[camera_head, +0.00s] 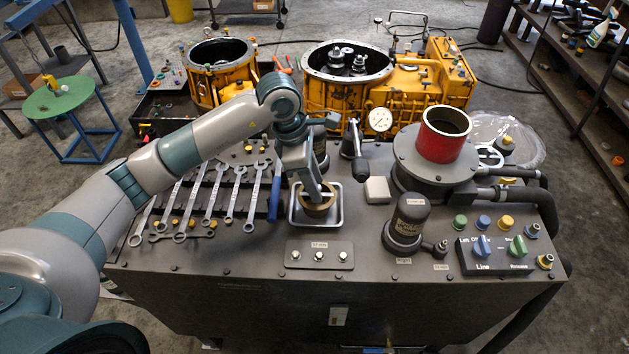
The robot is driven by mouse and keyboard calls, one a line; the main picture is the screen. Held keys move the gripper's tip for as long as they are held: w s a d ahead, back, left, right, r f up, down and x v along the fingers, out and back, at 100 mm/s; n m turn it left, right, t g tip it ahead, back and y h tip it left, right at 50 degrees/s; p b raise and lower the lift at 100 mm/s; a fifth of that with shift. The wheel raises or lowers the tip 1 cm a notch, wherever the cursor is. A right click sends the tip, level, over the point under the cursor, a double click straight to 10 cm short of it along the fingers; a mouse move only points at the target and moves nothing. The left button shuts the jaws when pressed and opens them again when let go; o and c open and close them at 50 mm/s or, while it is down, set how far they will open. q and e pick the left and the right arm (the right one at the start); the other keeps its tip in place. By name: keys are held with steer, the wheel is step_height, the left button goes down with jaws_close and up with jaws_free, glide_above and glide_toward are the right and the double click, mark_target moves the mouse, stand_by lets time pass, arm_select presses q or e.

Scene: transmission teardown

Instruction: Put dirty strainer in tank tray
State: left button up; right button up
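A brownish-gold ring-shaped part, which looks like the dirty strainer (318,211), sits within the outline of the shallow square metal tray (296,220) on the bench top. I cannot tell whether it rests on the tray floor or is held just above it. My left gripper (318,195) points down over the tray, with its fingers at the strainer's rim. The fingers overlap the strainer, and I cannot tell whether they are closed on it. My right gripper is not in view.
Several wrenches (236,195) lie left of the tray. A gauge (380,120), a white block (377,190), a dark cylinder (408,222) and a red-topped tank (443,140) stand to the right. A button panel (319,255) is in front. Yellow transmission housings (335,95) stand behind.

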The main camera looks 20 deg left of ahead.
mark_target(301, 194)
arm_select(q)
steer(key=shift+r, duration=0.1)
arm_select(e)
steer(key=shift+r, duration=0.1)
